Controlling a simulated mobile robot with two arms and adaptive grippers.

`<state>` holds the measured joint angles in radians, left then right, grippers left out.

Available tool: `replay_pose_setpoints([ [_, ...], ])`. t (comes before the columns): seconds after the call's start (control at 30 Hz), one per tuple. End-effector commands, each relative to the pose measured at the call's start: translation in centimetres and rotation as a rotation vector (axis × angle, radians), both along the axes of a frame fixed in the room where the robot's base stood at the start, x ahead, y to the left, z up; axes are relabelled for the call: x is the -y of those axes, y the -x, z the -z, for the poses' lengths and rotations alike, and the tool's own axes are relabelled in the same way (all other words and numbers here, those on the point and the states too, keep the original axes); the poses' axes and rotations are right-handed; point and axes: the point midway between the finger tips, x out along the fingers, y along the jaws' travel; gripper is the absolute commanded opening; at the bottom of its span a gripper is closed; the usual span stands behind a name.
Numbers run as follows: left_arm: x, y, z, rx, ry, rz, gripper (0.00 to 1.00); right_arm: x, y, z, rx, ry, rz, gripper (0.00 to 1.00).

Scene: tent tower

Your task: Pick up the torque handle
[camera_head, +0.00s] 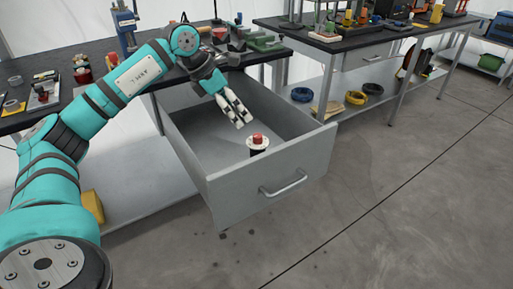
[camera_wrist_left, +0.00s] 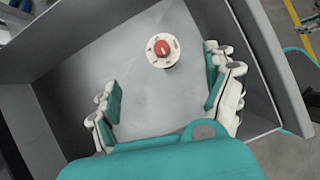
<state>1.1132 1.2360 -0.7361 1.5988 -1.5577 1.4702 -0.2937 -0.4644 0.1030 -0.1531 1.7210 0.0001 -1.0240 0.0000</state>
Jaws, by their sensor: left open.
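A round white piece with a red knob on top, which looks like the torque handle (camera_head: 258,143), stands in the open grey drawer (camera_head: 262,197) near its front panel. It also shows in the left wrist view (camera_wrist_left: 163,49), beyond the fingertips and between their lines. Its base is dark in the head view. My left gripper (camera_head: 238,115) reaches down into the drawer, behind and above the handle. Its fingers are spread and empty in the left wrist view (camera_wrist_left: 168,92), apart from the handle. My right gripper is not in view.
The drawer walls stand close around my left gripper. The black-topped bench (camera_head: 107,52) above holds a blue press (camera_head: 125,28) and small tools. A second bench (camera_head: 345,40) stands at the right. The floor (camera_head: 400,200) before the drawer is clear.

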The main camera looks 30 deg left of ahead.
Motion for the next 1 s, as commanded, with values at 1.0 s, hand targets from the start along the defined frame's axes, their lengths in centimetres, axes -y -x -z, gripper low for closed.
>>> replay_pose_setpoints([
  [1.0,4.1,-6.1,13.2,-0.003,-0.002,0.000,0.86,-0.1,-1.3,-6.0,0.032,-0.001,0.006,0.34],
])
